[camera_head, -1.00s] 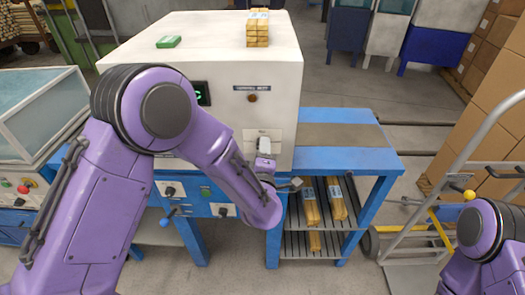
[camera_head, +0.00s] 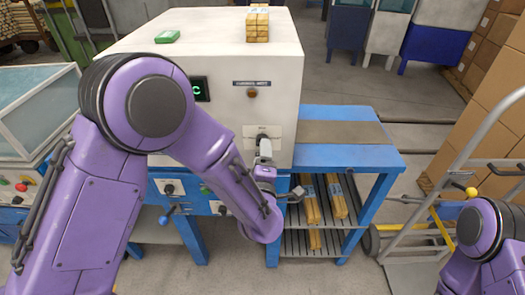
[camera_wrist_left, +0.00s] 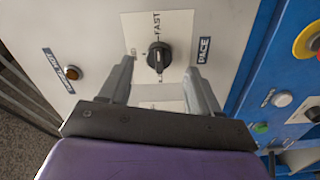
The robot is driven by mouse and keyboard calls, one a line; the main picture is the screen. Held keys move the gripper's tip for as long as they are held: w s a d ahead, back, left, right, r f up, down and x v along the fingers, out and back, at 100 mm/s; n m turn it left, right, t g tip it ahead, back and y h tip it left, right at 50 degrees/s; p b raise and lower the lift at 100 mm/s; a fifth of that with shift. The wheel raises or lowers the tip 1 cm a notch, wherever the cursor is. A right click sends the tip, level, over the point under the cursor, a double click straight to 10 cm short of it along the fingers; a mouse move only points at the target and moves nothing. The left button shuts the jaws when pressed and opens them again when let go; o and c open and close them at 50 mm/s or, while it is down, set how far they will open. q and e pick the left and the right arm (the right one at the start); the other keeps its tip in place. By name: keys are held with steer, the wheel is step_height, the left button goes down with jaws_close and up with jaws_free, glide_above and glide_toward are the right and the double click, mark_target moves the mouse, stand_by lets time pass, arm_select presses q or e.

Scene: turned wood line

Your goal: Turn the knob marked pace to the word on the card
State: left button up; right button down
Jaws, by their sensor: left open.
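The black pace knob (camera_wrist_left: 158,57) sits on a pale plate on the white machine (camera_head: 225,45). In the wrist view the label PACE (camera_wrist_left: 203,50) is beside it, and FAST (camera_wrist_left: 156,22) is printed near the knob. Where its pointer stands I cannot tell. In the head view the knob (camera_head: 262,139) is partly behind my gripper. My left gripper (camera_wrist_left: 159,68) is open, with its fingers on either side of the knob; contact is not clear. I cannot make out a card. My right arm shows at lower right, its gripper out of frame.
A green-lit display (camera_head: 200,89) is half hidden by my left arm. A brown indicator (camera_head: 252,93) is above the knob. A blue table (camera_head: 375,157) is to the right, a hand truck (camera_head: 462,165) beyond.

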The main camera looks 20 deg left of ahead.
arm_select(q)
steer(key=b+v, duration=0.1)
steer(key=v, duration=0.6)
